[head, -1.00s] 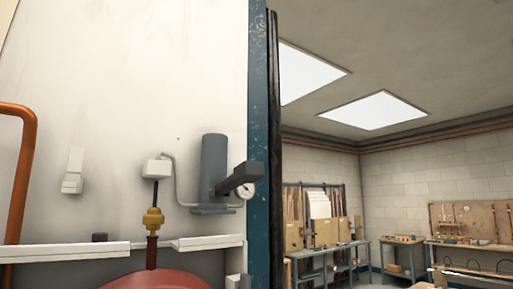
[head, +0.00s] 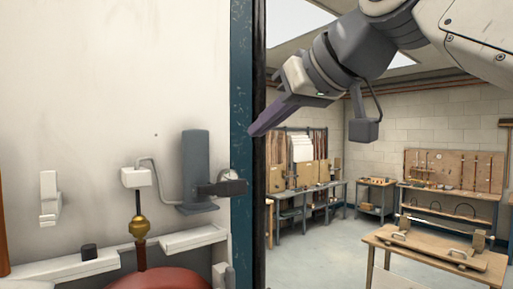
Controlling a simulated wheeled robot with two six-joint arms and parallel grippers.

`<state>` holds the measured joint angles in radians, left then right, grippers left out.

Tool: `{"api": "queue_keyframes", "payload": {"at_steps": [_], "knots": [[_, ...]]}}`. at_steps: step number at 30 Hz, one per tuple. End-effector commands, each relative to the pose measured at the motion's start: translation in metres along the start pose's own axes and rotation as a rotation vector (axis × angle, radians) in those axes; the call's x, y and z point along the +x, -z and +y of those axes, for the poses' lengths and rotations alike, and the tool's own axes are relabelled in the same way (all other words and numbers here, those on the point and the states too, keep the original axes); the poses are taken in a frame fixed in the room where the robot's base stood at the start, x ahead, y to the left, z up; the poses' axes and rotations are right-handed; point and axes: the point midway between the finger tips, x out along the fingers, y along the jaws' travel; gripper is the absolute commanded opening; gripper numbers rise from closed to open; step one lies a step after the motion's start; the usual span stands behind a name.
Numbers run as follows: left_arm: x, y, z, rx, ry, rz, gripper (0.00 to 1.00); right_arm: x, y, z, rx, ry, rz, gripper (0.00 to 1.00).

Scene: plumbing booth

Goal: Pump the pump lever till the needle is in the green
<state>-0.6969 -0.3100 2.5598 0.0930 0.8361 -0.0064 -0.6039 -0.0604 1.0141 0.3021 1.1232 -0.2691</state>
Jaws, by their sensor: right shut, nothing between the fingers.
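The pump is a grey upright cylinder (head: 196,158) on a foot, mounted at the right side of the pale wall panel. Its dark pump lever (head: 222,187) sticks out to the right, low on the cylinder. The round gauge (head: 230,174) is mostly hidden behind the lever, so its needle and green zone cannot be read. My right gripper (head: 257,131) comes in from the upper right. It is shut and empty, above and to the right of the lever, apart from it. My left gripper is out of view.
A blue post (head: 241,90) edges the panel right beside the pump. A white box (head: 136,177) with a bent pipe sits left of the pump, above a brass fitting (head: 139,226) and red tank (head: 150,280). A wooden bench (head: 440,262) stands at right.

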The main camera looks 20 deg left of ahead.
Motion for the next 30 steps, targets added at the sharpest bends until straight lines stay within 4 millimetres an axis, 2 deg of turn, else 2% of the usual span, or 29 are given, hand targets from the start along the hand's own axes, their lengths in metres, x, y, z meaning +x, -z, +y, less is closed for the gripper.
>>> {"api": "queue_keyframes", "payload": {"at_steps": [2,11,16,20,30], "knots": [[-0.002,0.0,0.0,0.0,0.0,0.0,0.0,-0.004,0.007,0.0,-0.005,-0.001,0.012,0.0],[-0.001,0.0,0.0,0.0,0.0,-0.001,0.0,-0.004,0.006,0.0,-0.006,-0.001,0.014,0.0],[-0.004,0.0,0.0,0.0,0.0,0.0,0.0,0.005,0.007,-0.001,-0.006,0.001,0.011,0.0],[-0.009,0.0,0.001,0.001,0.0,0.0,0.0,0.025,0.007,-0.001,-0.006,0.001,0.008,0.0],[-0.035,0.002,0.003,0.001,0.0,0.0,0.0,0.099,0.01,-0.001,-0.005,0.001,0.007,0.0]]}}
